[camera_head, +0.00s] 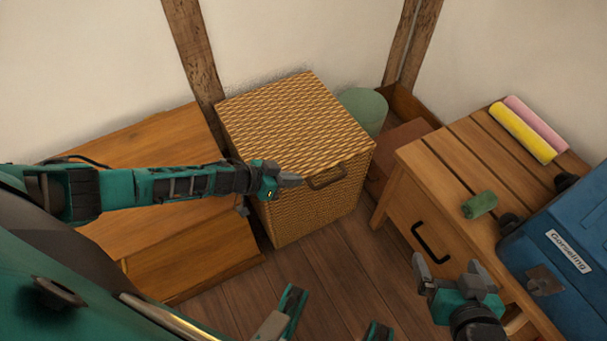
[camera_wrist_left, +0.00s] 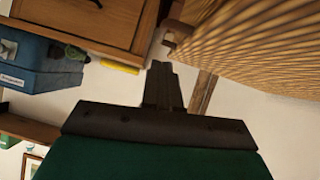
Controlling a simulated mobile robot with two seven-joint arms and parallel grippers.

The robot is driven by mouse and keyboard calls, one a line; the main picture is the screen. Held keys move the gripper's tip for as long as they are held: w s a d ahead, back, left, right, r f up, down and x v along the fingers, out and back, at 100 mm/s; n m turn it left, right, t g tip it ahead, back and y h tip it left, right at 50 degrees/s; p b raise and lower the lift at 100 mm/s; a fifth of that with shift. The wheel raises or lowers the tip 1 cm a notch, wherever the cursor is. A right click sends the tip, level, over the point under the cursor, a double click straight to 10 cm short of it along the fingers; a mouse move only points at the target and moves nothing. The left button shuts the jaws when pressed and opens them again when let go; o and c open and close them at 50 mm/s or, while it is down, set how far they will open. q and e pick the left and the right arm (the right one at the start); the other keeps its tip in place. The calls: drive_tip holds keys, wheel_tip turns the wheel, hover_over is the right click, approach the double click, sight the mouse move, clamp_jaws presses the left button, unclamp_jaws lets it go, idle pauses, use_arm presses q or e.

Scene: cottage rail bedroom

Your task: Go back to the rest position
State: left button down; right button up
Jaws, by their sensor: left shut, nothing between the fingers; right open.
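My left gripper (camera_head: 290,180) is shut and empty in the head view. It is in front of the upper front part of the wicker hamper (camera_head: 285,115), near its handle; I cannot tell whether it touches. In the left wrist view my left gripper's fingers (camera_wrist_left: 162,85) are together, with the hamper (camera_wrist_left: 255,45) at the upper right. My right gripper (camera_head: 455,270) is open and empty in the head view, in front of the wooden nightstand (camera_head: 408,205) and below its black drawer handle.
A wooden chest (camera_head: 150,140) stands left of the hamper. A green cylinder (camera_head: 365,108) is behind it. The nightstand carries a yellow roll (camera_head: 522,133), a pink roll (camera_head: 537,122), a small green roll (camera_head: 479,204) and a blue case (camera_head: 565,260). Wooden floor (camera_head: 330,260) lies bare between.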

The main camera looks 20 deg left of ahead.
use_arm(q)
drive_tip(key=p+v, duration=0.2)
drive_tip(key=v, duration=0.4)
drive_tip(key=shift+s+r, duration=0.3)
drive_tip(key=shift+r, duration=0.05)
use_arm(e)
wheel_tip(320, 180, up, 3)
drive_tip(key=shift+a+f, duration=0.1)
use_arm(q)
drive_tip(key=s+d+r+n+t+p, duration=0.1)
drive_tip(key=s+d+r+p, duration=0.1)
drive_tip(key=d+r+p, duration=0.3)
drive_tip(key=s+d+r+n+t, duration=0.1)
drive_tip(key=s+d+r+t, duration=0.1)
drive_tip(key=d+r, duration=0.35)
drive_tip(key=s+a+r+n+y+p, duration=0.2)
drive_tip(key=s+a+r+y+p, duration=0.1)
drive_tip(key=s+r+y+p, duration=0.1)
wheel_tip(320, 180, up, 2)
drive_tip(key=shift+s+a+r+g+y+p, duration=0.1)
drive_tip(key=shift+s+a+g+y+p, duration=0.2)
drive_tip(key=shift+s+y, duration=0.7)
use_arm(e)
drive_tip(key=s+d+r, duration=0.1)
drive_tip(key=d+r, duration=0.2)
drive_tip(key=r, duration=0.2)
drive_tip(key=shift+s+r+h, duration=0.2)
drive_tip(key=shift+r+h, duration=0.2)
use_arm(q)
drive_tip(key=shift+d, duration=0.1)
